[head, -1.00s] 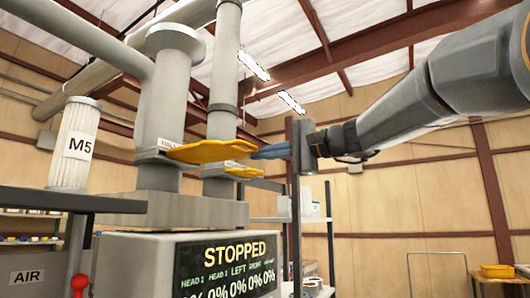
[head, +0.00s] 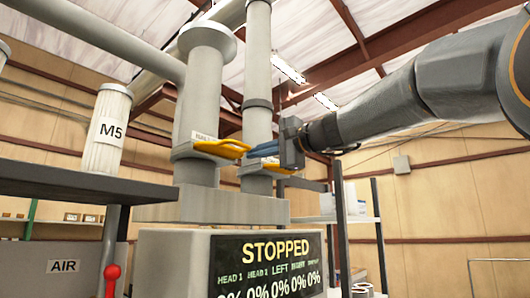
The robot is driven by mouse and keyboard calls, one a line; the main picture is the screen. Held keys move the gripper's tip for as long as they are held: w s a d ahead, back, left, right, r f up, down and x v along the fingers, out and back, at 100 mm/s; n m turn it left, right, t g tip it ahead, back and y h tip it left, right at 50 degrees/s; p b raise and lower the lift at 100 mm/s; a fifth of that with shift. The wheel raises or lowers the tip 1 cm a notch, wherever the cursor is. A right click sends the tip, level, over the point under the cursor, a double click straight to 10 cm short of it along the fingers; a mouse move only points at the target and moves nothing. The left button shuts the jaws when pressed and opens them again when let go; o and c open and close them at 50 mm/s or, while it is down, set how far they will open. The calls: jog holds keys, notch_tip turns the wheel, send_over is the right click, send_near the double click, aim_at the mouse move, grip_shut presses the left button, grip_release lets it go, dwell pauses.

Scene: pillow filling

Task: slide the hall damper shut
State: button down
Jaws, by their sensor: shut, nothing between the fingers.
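The hall damper (head: 220,148) is a yellow slide plate with a looped handle. It sits in a pale slot body with a partly readable label on the front grey pipe. Only a short length of yellow sticks out to the right. My gripper (head: 252,154), with blue fingers, is shut and empty at the right end of this handle. The fingertips look touching or very close; I cannot tell which. A second yellow slide handle (head: 284,168) is on the pipe behind, partly hidden by my gripper.
Below the pipes is a grey cabinet with a screen (head: 266,268) reading STOPPED. A red-knobbed lever (head: 112,272) is beneath. Shelving (head: 345,221) stands behind at right.

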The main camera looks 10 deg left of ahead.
jog(key=shift+w+a+r, duration=0.1)
jog(key=shift+a+r, duration=0.05)
jog(key=shift+a, duration=0.3)
jog(key=shift+r, duration=0.1)
jog(key=shift+d, duration=0.1)
jog(key=b+v, duration=0.7)
jog(key=v, duration=0.7)
jog(key=shift+f, duration=0.2)
jog(key=shift+w, duration=0.1)
